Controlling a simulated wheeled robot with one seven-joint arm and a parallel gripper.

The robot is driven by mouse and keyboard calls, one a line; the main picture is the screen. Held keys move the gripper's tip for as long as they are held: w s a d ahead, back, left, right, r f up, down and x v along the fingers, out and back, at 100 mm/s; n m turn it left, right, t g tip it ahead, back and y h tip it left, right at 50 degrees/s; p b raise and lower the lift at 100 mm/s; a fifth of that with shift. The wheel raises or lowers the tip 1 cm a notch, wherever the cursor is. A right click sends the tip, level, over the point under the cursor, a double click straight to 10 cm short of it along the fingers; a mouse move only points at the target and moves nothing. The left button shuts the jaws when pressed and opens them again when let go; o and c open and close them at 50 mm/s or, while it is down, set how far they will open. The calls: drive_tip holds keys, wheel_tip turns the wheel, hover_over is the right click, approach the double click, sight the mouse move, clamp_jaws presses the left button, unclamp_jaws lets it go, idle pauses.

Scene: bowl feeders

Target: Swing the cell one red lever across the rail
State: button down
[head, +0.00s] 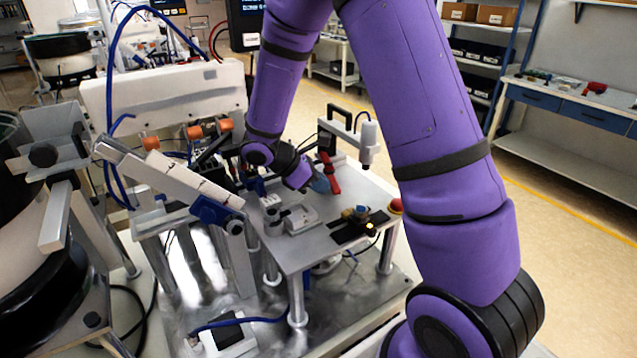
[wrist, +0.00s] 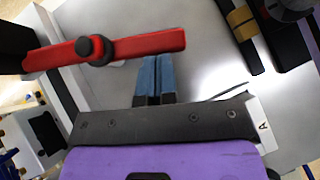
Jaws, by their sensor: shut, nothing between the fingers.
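The red lever (wrist: 135,47) shows in the wrist view as a long red bar with a dark round pivot knob (wrist: 96,50) left of its middle. In the head view the red lever (head: 329,173) stands out near the back right of the raised metal plate. My gripper (wrist: 158,60) has blue fingers pressed together, with nothing between them. The fingertips lie close to the lever's near edge, right of the pivot; I cannot tell whether they touch it. In the head view my gripper (head: 319,185) is beside the lever, partly hidden by my wrist. I cannot make out the rail clearly.
The raised plate (head: 345,205) carries a grey fixture (head: 298,219), a black block with a yellow part (head: 362,224) and a red button (head: 396,206). A black-handled post with a grey cylinder (head: 369,142) stands behind the lever. A feeder track (head: 165,182) is at the left.

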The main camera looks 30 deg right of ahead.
drive_tip(key=shift+s+d+n+t, duration=0.4)
drive_tip(key=shift+n+t, duration=0.2)
drive_tip(key=shift+n, duration=0.1)
drive_tip(key=shift+s+d, duration=0.5)
drive_tip(key=shift+d, duration=0.1)
drive_tip(key=shift+w, duration=0.1)
drive_tip(key=shift+w+a, duration=0.45)
drive_tip(key=shift+w, duration=0.15)
